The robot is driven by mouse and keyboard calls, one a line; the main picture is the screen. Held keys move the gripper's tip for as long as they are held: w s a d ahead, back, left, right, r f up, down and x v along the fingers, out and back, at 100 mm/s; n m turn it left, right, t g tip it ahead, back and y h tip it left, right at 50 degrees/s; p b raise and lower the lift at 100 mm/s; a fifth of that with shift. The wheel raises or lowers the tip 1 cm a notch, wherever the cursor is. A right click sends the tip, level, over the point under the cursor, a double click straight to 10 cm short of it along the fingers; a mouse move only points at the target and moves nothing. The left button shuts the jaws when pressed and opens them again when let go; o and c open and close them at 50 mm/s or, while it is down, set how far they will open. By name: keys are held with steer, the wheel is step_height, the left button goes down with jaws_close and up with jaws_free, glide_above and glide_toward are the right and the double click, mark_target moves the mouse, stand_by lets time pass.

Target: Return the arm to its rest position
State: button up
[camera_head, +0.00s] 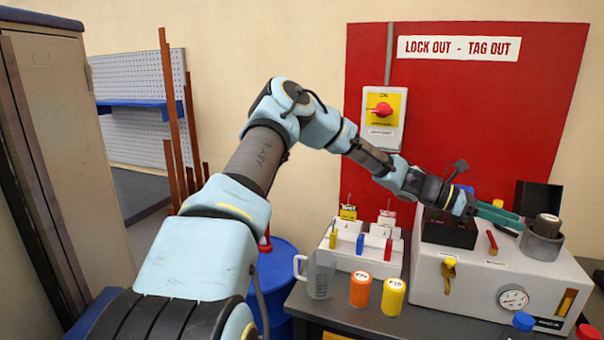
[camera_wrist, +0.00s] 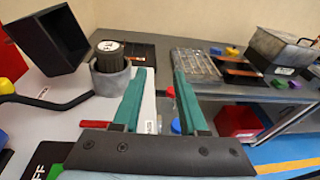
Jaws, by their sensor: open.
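My arm reaches from the lower left across the head view to the machine at the right. My gripper (camera_head: 505,217) is above the right part of the white bender machine (camera_head: 440,285), next to the grey cylinder with a dark cap (camera_head: 546,228). In the wrist view, the two green fingers of my gripper (camera_wrist: 160,80) stand apart with nothing between them. The grey cylinder (camera_wrist: 110,80) is just left of the left finger. I cannot tell from these views how high the fingers are above the machine top.
A black open box (camera_wrist: 52,40) stands behind the cylinder. A white rack (camera_head: 362,250), a clear jug (camera_head: 318,275), an orange canister (camera_head: 360,290) and a yellow canister (camera_head: 393,297) stand on the bench left of the machine. A red lock-out board (camera_head: 470,110) is behind. A blue drum (camera_head: 275,275) stands left of the bench.

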steer(key=a+f+m+y, duration=0.1)
steer(key=a+f, duration=0.1)
steer(key=a, duration=0.1)
steer(key=s+a+f+m+t+y, duration=0.1)
steer(key=a+f+m+y, duration=0.1)
steer(key=a, duration=0.2)
steer(key=a+f+m+t+y, duration=0.1)
steer(key=a+f+m+y, duration=0.1)
steer(key=a, duration=0.2)
steer(key=shift+s+f, duration=0.15)
steer(key=w+a+f+m+t+y, duration=0.1)
steer(key=a+f+m+t+y, duration=0.2)
steer(key=a, duration=1.3)
steer(key=s+a+r+m+t+y, duration=0.1)
steer(key=a+r+m+y, duration=0.1)
steer(key=a, duration=0.6)
steer(key=s+a+r+m+t+y, duration=0.1)
steer(key=s+a+r+m+y, duration=0.1)
steer(key=a, duration=0.7)
steer(key=s+a+r+m+t+y, duration=0.1)
steer(key=a+m+t, duration=0.1)
steer(key=a, duration=0.7)
steer(key=shift+s+r+y+b, duration=0.4)
steer(key=shift+b, duration=0.05)
steer(key=shift+a, duration=0.1)
